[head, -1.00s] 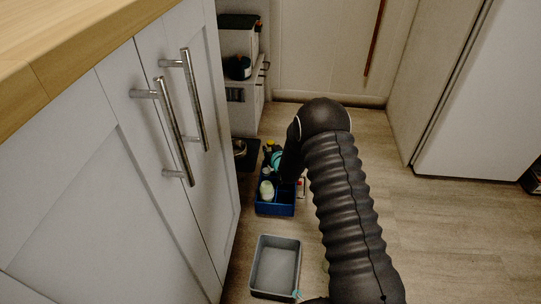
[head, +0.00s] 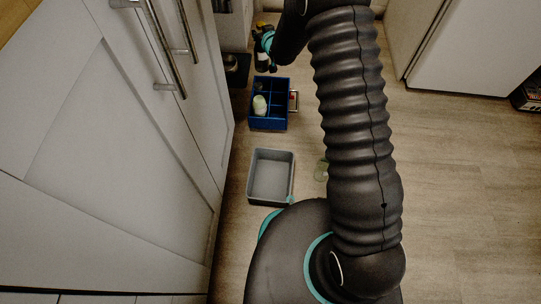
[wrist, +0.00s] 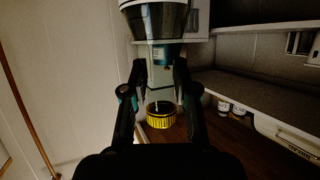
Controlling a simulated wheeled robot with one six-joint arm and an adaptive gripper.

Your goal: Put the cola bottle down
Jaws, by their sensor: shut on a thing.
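I cannot tell whether the bottle's base touches anything.
The divided blue crate (head: 270,126) stands on the floor with a pale green item (head: 260,105) in one compartment. A grey bin (head: 271,200) is nearer. A greenish glass-like item (head: 321,170) is right of the bin.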

